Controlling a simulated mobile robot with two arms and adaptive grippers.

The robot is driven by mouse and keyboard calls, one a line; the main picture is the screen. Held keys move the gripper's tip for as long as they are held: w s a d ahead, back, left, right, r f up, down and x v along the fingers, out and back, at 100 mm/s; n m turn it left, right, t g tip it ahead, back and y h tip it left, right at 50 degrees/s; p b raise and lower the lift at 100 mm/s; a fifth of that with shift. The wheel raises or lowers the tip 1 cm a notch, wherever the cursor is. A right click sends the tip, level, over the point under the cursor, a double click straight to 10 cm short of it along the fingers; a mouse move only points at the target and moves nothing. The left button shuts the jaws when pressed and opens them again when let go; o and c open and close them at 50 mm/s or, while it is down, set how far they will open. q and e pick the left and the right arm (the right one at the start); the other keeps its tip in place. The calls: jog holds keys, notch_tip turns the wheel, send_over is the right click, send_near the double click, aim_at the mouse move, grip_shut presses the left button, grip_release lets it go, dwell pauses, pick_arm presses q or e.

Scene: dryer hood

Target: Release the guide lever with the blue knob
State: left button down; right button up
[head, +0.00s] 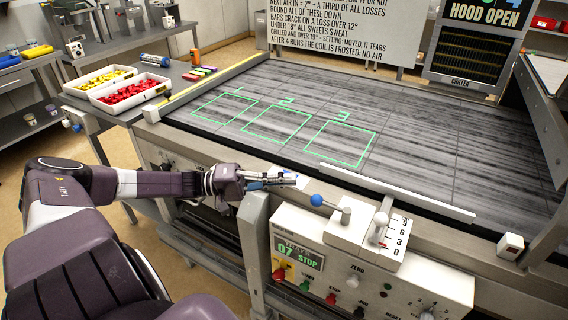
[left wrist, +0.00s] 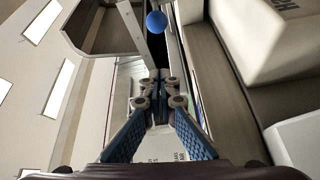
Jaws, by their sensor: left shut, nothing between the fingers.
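The blue knob (head: 317,200) sits on the end of a short guide lever (head: 334,207) that comes out of a pale block on the control panel's top. In the left wrist view the blue knob (left wrist: 157,22) is near the top centre, beyond my fingertips, on a pale bar. My left gripper (head: 293,180) is just left of the knob and apart from it. In the left wrist view its blue-padded fingers converge, and the gripper (left wrist: 157,90) is shut with nothing held. My right gripper is not in view.
The control panel (head: 395,283) has coloured switches and a display reading 07 STOP. A white bar (head: 400,193) lies along the dark slab's (head: 430,130) front edge. A grey post (head: 254,235) stands below my gripper.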

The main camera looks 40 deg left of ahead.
pick_arm(q)
jog(key=p+x, duration=0.1)
jog(key=x, duration=0.5)
jog(key=shift+w+d+r, duration=0.1)
jog(key=shift+r, duration=0.05)
jog(key=shift+w+d, duration=0.15)
jog(key=shift+d, duration=0.2)
jog(key=s, duration=0.1)
jog(key=s+p, duration=0.1)
jog(key=s+d+p, duration=0.1)
jog(key=shift+d+f, duration=0.1)
jog(key=shift+f, duration=0.25)
jog(key=shift+s+d+f+p, duration=0.1)
jog(key=shift+s+f+p, duration=0.05)
jog(key=shift+s+p, duration=0.15)
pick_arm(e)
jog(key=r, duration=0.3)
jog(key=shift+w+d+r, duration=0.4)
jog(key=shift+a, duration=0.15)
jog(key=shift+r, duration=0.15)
